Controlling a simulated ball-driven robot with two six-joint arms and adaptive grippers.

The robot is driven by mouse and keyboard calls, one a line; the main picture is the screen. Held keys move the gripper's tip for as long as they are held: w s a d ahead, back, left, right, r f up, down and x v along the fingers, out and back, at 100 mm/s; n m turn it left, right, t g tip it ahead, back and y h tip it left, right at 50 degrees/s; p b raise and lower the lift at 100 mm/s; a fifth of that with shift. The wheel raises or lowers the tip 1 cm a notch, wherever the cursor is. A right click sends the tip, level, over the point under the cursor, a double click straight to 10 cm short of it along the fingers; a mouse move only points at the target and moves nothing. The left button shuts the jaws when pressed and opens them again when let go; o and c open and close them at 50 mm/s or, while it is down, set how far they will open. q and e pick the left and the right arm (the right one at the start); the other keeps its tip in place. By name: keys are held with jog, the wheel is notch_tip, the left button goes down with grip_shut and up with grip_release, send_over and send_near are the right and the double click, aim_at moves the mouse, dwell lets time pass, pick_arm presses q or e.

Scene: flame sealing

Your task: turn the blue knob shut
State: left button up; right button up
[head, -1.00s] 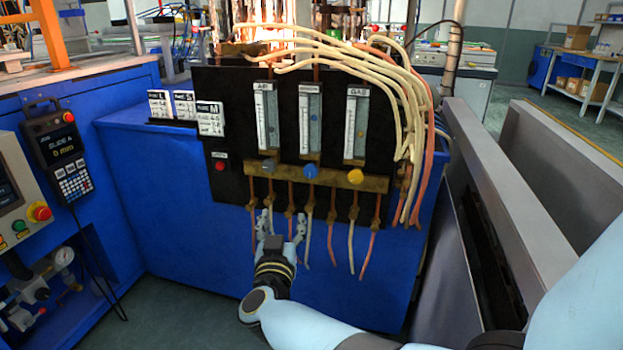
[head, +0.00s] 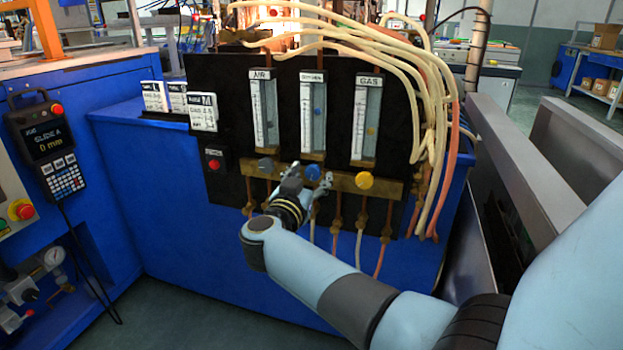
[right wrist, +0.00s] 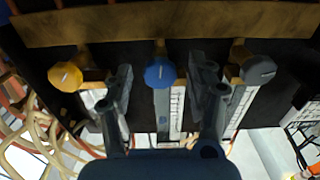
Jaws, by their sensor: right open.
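The blue knob (head: 313,173) sits on the brass bar under the middle flow tube; the right wrist view also shows this blue knob (right wrist: 160,74). My right gripper (head: 308,180) is in front of the bar, close to the blue knob. In the right wrist view my right gripper (right wrist: 163,85) is open, with one finger on each side of the blue knob and visible gaps between. Its fingers do not appear to touch the knob. My left gripper is not in view.
A yellow knob (head: 364,180) and a grey knob (head: 265,166) flank the blue one on the brass bar (head: 343,184). Pale and orange hoses (head: 430,130) hang at the panel's right. A red button (head: 214,165) sits at left. Copper pipes run below the bar.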

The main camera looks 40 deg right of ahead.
jog(key=shift+r, duration=0.1)
jog(key=shift+c, duration=0.8)
jog(key=c, duration=1)
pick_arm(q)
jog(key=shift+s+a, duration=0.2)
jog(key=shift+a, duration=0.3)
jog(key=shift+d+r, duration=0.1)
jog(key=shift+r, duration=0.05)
